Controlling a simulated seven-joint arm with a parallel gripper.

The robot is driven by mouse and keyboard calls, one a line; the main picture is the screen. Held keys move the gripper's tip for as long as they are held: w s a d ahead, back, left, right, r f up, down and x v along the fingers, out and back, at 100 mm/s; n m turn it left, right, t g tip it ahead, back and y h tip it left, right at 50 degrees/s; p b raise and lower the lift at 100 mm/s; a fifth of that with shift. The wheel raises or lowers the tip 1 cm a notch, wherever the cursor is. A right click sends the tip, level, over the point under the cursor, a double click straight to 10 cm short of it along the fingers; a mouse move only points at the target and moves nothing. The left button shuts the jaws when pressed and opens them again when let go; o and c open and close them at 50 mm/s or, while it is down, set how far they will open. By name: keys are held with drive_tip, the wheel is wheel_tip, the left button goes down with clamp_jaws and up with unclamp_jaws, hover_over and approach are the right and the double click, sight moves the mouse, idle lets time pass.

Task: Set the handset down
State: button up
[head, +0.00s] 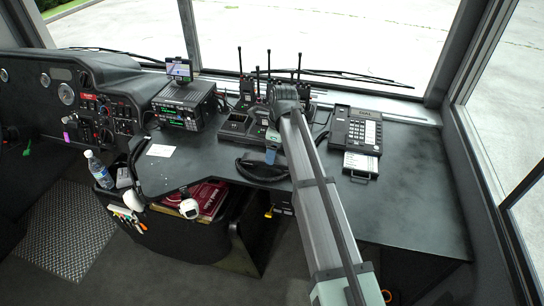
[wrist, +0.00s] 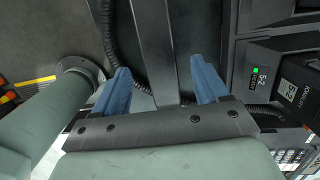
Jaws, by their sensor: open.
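My gripper (head: 271,155) is above the desk, left of the desk phone. In the wrist view its two blue fingers (wrist: 160,85) stand wide apart. A dark grey bar (wrist: 157,45) lies in the gap between them, with space on both sides; I cannot tell for sure whether it is the handset. A black coiled cord (wrist: 111,35) loops beside and past the bar. In the head view a black curved loop (head: 262,178) lies at the desk's front edge below the fingers.
Charger units with upright radios (head: 247,90) stand behind my gripper. A radio set (head: 184,105) with a small screen is at the left. A labelled box (head: 360,165) sits before the phone. The desk (head: 420,180) is clear at the right.

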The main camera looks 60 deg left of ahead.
sight(277, 159)
wheel_tip(277, 159, up, 8)
drive_tip(key=shift+w+d+f, duration=0.2)
drive_tip(key=shift+w+d, duration=0.2)
